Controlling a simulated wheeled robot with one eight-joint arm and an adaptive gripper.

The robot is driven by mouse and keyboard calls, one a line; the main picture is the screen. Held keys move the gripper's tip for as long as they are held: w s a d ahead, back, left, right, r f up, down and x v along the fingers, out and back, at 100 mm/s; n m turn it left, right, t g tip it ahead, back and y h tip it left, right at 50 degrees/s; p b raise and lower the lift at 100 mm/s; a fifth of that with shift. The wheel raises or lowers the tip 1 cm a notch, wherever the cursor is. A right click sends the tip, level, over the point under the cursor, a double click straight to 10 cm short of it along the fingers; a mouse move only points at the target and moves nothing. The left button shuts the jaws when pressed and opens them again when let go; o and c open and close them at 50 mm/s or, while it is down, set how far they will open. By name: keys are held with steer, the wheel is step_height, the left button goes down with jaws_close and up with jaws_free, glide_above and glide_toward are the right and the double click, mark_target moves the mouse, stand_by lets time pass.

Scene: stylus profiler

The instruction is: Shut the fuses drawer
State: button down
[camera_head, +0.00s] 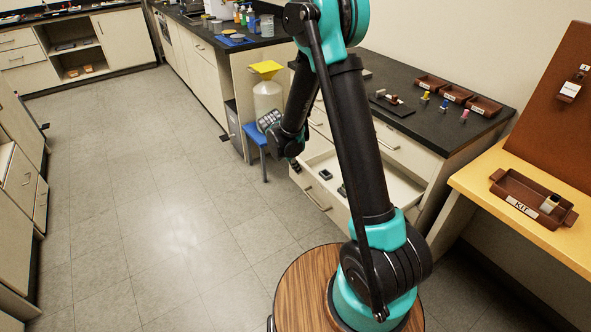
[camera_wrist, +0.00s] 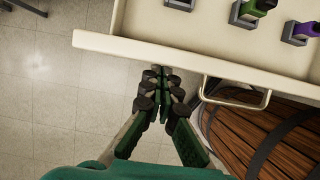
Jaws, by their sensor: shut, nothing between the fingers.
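A cream drawer (camera_head: 400,186) stands pulled out from the dark-topped bench, and no label on it is readable. In the wrist view its front panel (camera_wrist: 130,47) crosses the picture, with a metal handle (camera_wrist: 205,90) to the right. Inside, grey holders carry a green piece (camera_wrist: 257,8) and a purple piece (camera_wrist: 307,28). My gripper (camera_wrist: 161,72) is shut and empty, its tips at the outer side of the front panel, left of the handle; contact is not clear. In the head view my gripper (camera_head: 295,166) is near the drawer's far left corner, and my arm hides part of the drawer.
The bench top (camera_head: 430,120) holds brown trays (camera_head: 455,93) and small coloured pieces. A yellow table (camera_head: 480,178) with a KIT tray (camera_head: 522,190) is at right. The left floor is open.

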steer(key=w+d, duration=0.7)
steer(key=d, duration=0.5)
steer(key=w+d, duration=0.6)
steer(key=d, duration=0.5)
steer(key=shift+w+d, duration=0.35)
steer(key=shift+d, duration=0.05)
